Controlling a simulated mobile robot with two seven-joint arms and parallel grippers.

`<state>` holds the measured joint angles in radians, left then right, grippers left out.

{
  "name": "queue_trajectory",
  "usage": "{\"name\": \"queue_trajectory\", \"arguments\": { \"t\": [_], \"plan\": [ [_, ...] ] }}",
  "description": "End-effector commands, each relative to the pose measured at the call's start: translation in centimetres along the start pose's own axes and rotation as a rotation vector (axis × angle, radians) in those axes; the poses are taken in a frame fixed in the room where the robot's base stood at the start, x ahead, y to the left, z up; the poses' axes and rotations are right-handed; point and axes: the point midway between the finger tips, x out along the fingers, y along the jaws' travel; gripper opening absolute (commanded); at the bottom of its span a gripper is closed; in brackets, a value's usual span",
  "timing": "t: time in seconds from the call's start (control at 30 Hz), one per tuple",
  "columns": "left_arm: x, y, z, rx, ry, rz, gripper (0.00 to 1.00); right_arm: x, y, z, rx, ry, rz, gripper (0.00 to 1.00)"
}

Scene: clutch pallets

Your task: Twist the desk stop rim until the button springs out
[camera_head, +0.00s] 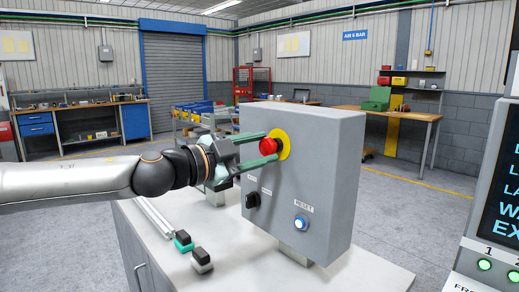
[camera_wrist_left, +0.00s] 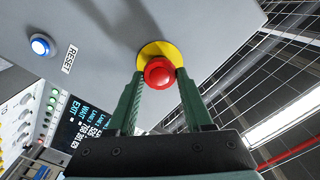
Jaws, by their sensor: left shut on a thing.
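The red stop button (camera_head: 268,146) sits on a yellow disc (camera_head: 284,145) on the front of a grey box. In the left wrist view the red button (camera_wrist_left: 159,73) is in front of the yellow disc (camera_wrist_left: 158,49). My left gripper (camera_head: 262,148) has its two green fingers on either side of the red button, shut on its rim. In the left wrist view the left gripper (camera_wrist_left: 159,82) also has a finger at each side of the button. My right gripper is in neither view.
The grey control box (camera_head: 330,180) stands on a light cabinet (camera_head: 240,270). It carries a black knob (camera_head: 253,200) and a lit blue reset button (camera_head: 300,223). Rails with green and black blocks (camera_head: 185,243) lie in front. A display panel (camera_head: 497,190) stands at the right.

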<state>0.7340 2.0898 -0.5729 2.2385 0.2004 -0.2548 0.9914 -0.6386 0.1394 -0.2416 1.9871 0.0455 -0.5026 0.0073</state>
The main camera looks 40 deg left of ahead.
Motion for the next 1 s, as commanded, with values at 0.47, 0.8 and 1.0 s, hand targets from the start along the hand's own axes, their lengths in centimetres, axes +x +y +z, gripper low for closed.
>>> {"name": "queue_trajectory", "arguments": {
  "t": [0.47, 0.8, 1.0],
  "plan": [
    [0.0, 0.0, 0.0, -0.001, 0.0, 0.001, 0.77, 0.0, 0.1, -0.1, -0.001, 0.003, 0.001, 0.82],
    [-0.1, 0.0, 0.0, -0.001, 0.0, 0.0, 0.82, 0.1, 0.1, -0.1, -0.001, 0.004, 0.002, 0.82],
    [-1.8, 0.0, 0.1, 0.004, 0.0, -0.003, 0.82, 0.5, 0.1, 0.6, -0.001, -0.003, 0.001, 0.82]
  ]
}}
